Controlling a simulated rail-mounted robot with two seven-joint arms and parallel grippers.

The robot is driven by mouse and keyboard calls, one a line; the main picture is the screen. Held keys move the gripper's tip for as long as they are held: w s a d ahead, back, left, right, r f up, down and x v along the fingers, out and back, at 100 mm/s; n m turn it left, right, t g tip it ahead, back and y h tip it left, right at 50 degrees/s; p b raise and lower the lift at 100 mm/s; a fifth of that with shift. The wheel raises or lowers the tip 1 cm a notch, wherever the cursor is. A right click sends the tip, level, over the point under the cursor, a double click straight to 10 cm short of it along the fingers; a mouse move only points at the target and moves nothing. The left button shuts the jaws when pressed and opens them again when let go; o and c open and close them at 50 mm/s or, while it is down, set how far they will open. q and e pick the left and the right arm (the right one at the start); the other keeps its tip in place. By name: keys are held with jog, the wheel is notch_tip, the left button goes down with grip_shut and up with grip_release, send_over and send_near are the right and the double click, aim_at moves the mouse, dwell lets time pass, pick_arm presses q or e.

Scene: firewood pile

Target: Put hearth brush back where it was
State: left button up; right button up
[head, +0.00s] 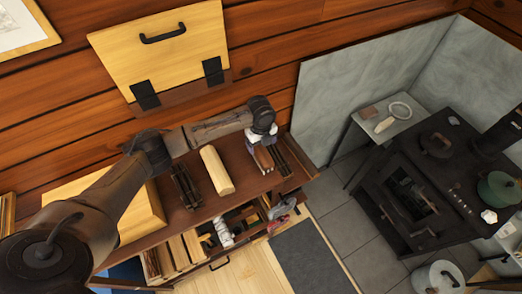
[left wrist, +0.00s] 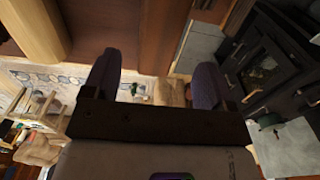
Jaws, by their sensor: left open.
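I cannot make out the hearth brush for certain in either view. My left gripper (head: 264,158) points down over the right part of the dark wooden shelf top (head: 243,184) in the head view. In the left wrist view the left gripper (left wrist: 157,85) has its two dark fingers spread wide, with nothing held between them. A dark bundle (head: 283,160) lies just right of the gripper; I cannot tell exactly what it is. My right gripper is not in view.
A pale split log (head: 216,170) and a dark bundle of sticks (head: 185,187) lie on the shelf top. A raised wooden lid (head: 165,65) hangs on the wall. The black stove (head: 415,190) stands at right. A grey mat (head: 305,262) lies on the floor.

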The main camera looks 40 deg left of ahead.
aim_at(261, 152)
pick_arm(q)
jog(key=shift+r+b, duration=0.35)
jog(key=shift+r, duration=2.5)
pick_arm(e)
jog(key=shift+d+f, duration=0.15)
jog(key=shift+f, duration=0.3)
